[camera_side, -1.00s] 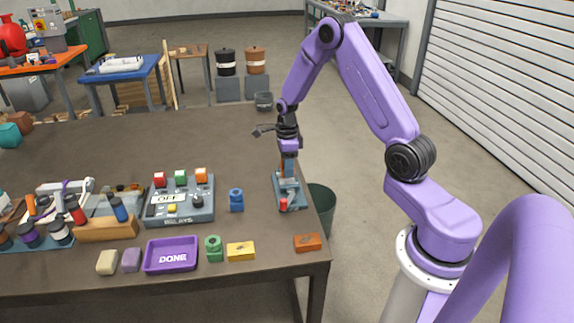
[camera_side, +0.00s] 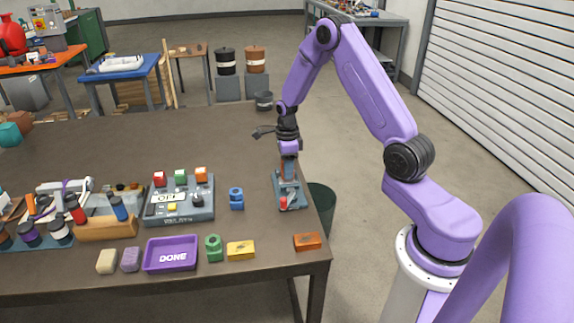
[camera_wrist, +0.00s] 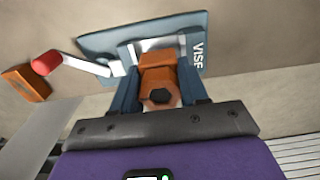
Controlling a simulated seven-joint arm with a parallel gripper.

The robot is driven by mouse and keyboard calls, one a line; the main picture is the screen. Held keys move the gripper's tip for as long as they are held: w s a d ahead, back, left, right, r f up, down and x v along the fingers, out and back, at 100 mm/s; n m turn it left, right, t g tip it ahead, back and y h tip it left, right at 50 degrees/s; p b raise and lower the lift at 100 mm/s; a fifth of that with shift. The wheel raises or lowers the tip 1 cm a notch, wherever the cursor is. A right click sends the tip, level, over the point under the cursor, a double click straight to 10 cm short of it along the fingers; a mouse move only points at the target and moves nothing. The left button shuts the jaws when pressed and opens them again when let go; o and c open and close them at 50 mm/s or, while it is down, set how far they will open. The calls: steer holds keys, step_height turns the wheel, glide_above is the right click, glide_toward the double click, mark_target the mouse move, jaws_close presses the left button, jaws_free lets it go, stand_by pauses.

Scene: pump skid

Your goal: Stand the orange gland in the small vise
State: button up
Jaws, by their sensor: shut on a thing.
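The orange gland (camera_wrist: 158,84) shows in the wrist view between my fingers, with a dark hex hole in its near end. My gripper (camera_wrist: 160,92) is shut on it. The small vise (camera_wrist: 198,27) is just beyond the gland, with a blue base marked VISE, pale jaws and a red-ended handle (camera_wrist: 46,63). In the side view my gripper (camera_side: 289,166) points down right over the vise (camera_side: 291,196), near the table's right edge. The gland lines up with the vise jaws. Its far end is hidden, so I cannot tell how deep it sits.
An orange block (camera_side: 307,241) lies at the table's front right corner. A blue part (camera_side: 236,199) and a relay box (camera_side: 180,208) stand left of the vise. A green part (camera_side: 214,248), yellow block (camera_side: 240,250) and purple DONE tray (camera_side: 171,267) line the front.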

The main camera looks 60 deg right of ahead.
steer(key=shift+f, duration=0.7)
steer(key=o, duration=1)
steer(key=shift+r, duration=1.15)
